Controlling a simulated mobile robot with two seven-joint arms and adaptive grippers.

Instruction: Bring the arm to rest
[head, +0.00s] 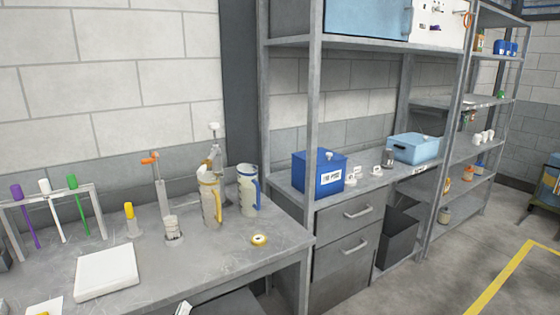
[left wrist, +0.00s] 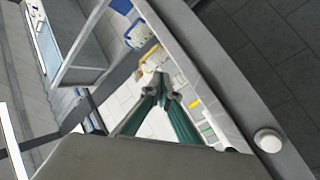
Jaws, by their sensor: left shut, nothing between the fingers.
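My left gripper (left wrist: 163,92) shows in the left wrist view. Its two green-and-grey fingers come together at the tips, shut with nothing between them. The rest of that arm is out of the head view. My right gripper is in neither view.
Shelving to the right holds a blue box (head: 318,171) and a light blue bin (head: 413,148). Open floor lies at the lower right.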

